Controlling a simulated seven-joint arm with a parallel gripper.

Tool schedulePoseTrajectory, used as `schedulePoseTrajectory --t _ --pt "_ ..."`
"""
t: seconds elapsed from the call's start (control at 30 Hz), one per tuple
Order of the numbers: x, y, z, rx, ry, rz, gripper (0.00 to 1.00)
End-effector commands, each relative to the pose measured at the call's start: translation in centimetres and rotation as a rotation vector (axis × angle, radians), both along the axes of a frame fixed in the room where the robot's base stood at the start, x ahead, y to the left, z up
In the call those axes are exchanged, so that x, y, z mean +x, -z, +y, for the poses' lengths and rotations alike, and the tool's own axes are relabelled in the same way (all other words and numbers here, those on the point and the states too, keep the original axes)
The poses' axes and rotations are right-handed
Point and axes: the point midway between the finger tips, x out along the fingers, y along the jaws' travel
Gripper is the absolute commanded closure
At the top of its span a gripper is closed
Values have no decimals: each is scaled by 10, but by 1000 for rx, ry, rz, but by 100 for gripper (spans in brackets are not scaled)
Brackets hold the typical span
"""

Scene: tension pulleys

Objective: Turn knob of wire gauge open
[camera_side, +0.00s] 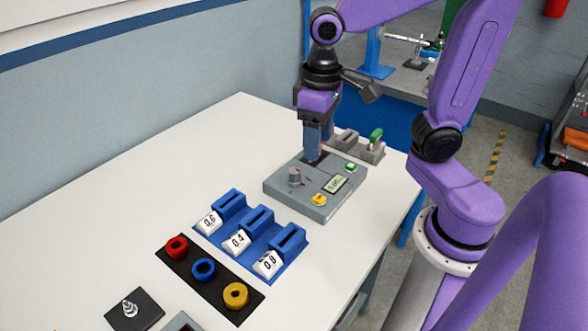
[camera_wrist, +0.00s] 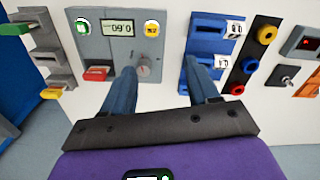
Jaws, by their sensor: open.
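The wire gauge (camera_side: 330,200) is a flat grey box on the white table. It has a small display (camera_side: 336,184), a green button (camera_side: 351,167), a yellow button (camera_side: 319,199) and a grey round knob (camera_side: 294,177). In the wrist view the gauge (camera_wrist: 107,48) is at the upper left, and its knob (camera_wrist: 147,67) shows just right of the left finger. A red piece (camera_wrist: 95,74) sits at the gauge's edge. My gripper (camera_side: 318,150) is over the gauge's far side, pointing down, with the knob apart from it. In the wrist view its fingers (camera_wrist: 163,70) are spread and empty.
Blue slotted holders (camera_side: 257,219) labelled 0.6, 0.4 and 0.8 stand left of the gauge. A black tray (camera_side: 220,294) with red, blue and yellow rings lies nearer. Grey holders (camera_side: 371,152) with a green piece stand behind the gauge.

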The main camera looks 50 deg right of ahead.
Motion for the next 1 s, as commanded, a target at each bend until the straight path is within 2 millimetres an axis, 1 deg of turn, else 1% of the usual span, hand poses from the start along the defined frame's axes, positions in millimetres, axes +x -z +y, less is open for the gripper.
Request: schedulePoseTrajectory --t 0.03,0.1,0.3,0.43,0.6,0.67,0.77,0.87,1.0 --pt "12 -4 -2 0 81 1 40" --pt "27 -10 -5 0 190 2 40" --pt "61 -24 -19 -3 472 8 40" --pt "74 -31 -27 -4 591 11 40" --pt "80 -32 -31 -5 655 13 40" --pt "80 -30 -32 -6 660 14 40" --pt "80 -20 -32 -7 658 16 40" --pt "79 -4 -32 -9 657 17 40" --pt "79 22 -32 -10 656 18 40"
